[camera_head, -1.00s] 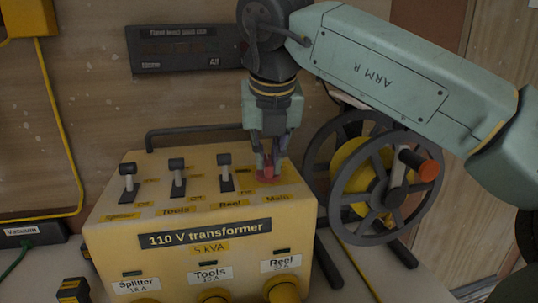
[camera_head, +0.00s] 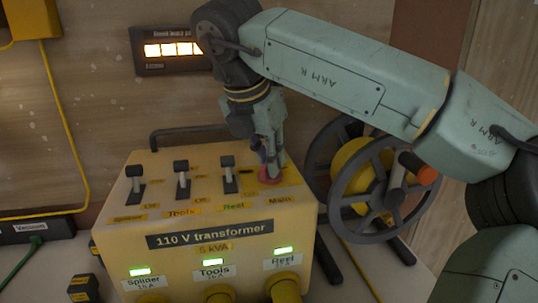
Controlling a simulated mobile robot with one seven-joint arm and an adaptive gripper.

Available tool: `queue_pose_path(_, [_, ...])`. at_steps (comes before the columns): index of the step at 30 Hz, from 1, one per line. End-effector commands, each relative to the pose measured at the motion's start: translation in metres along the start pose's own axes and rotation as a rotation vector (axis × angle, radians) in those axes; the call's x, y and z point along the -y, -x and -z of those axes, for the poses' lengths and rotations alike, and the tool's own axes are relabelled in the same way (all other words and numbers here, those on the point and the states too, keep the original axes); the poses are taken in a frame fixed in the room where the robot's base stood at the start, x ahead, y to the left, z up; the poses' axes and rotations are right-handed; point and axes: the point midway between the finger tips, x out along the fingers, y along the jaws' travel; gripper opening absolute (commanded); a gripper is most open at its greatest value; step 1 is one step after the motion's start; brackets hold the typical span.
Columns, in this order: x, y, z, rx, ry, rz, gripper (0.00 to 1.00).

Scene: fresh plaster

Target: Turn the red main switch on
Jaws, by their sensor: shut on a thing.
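The yellow 110 V transformer box (camera_head: 200,260) stands on the bench. The red main switch (camera_head: 270,177) sits at the right end of its top row, above the label "Main", partly hidden by my fingers. My gripper (camera_head: 270,165) points down at it, tilted, with its fingers shut on the red switch. Green lamps (camera_head: 212,261) above the Splitter, Tools and Reel sockets are lit.
Three black toggle switches (camera_head: 183,178) stand left of the red switch. A black handle bar (camera_head: 190,130) runs behind the box. A cable reel with a yellow drum (camera_head: 352,168) stands close on the right. A Vacuum socket strip (camera_head: 34,230) lies at the left.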

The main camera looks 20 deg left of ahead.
Motion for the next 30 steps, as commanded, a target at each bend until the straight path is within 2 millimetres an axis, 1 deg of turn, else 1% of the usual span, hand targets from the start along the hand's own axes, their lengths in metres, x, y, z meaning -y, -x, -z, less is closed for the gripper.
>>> queue_pose_path(14, [-0.0002, 0.0002, 0.0, -0.001, -0.015, 0.005, 0.0])
queue_pose_path(15, [-0.0002, 0.0001, 0.0, -0.001, -0.015, 0.005, 0.13])
queue_pose_path(24, [-0.0002, 0.0001, 0.0, 0.0, -0.014, 0.005, 0.33])
queue_pose_path(30, [-0.0001, 0.0001, 0.0001, 0.0, -0.013, 0.006, 0.33])
